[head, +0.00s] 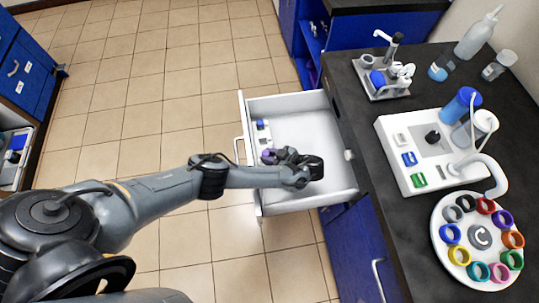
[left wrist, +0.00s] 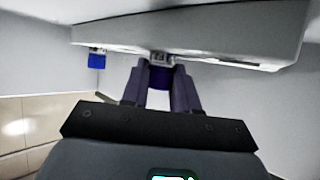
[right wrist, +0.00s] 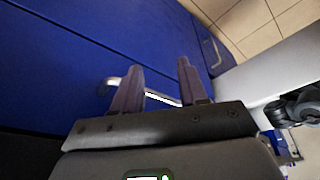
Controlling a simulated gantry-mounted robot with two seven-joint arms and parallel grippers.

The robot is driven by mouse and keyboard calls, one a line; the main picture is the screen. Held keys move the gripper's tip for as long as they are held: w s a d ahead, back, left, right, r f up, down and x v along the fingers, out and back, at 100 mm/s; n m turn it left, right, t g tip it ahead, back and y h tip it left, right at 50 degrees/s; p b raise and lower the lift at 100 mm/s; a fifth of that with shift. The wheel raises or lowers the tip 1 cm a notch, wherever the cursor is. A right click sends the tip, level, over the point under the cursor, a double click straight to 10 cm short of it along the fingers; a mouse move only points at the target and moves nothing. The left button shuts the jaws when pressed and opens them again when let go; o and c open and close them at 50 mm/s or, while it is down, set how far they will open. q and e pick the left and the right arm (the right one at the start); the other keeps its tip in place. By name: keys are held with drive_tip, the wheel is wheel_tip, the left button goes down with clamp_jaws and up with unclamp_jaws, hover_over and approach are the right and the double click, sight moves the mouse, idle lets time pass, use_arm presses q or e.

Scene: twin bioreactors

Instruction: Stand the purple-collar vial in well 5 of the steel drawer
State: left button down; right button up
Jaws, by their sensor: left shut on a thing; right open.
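The open steel drawer (head: 312,106) extends left from the bench. My left gripper (head: 270,156) is inside it, by the pale well strip (head: 262,134) along the drawer's front wall. In the left wrist view, the left gripper (left wrist: 160,82) is shut on the purple-collar vial (left wrist: 160,76), against the pale strip (left wrist: 200,30). The collar (head: 267,153) shows small in the head view; the vial's lower part is hidden, so I cannot tell how deep it sits or in which well. My right gripper (right wrist: 153,85) is open and empty, facing blue cabinet fronts.
A blue-collar vial (head: 260,124) stands in the same strip; it also shows in the left wrist view (left wrist: 97,60). On the black bench stand a white device (head: 432,145) and a round carousel (head: 461,270) with coloured rings. A cabinet handle (right wrist: 160,98) is near my right gripper.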

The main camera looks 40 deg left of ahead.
use_arm(q)
drive_tip(key=shift+f, duration=0.2)
drive_tip(key=c, duration=1.1)
unclamp_jaws()
drive_tip(key=shift+r, duration=0.2)
drive_tip(key=shift+w+d+r, duration=0.1)
drive_tip(key=shift+d+r, duration=0.25)
drive_tip(key=shift+d, duration=0.15)
drive_tip(key=p+v, duration=0.2)
drive_tip(key=v, duration=0.8)
drive_tip(key=shift+d+r+p, duration=0.15)
drive_tip(key=shift+d+p, duration=0.15)
drive_tip(key=shift+d, duration=0.05)
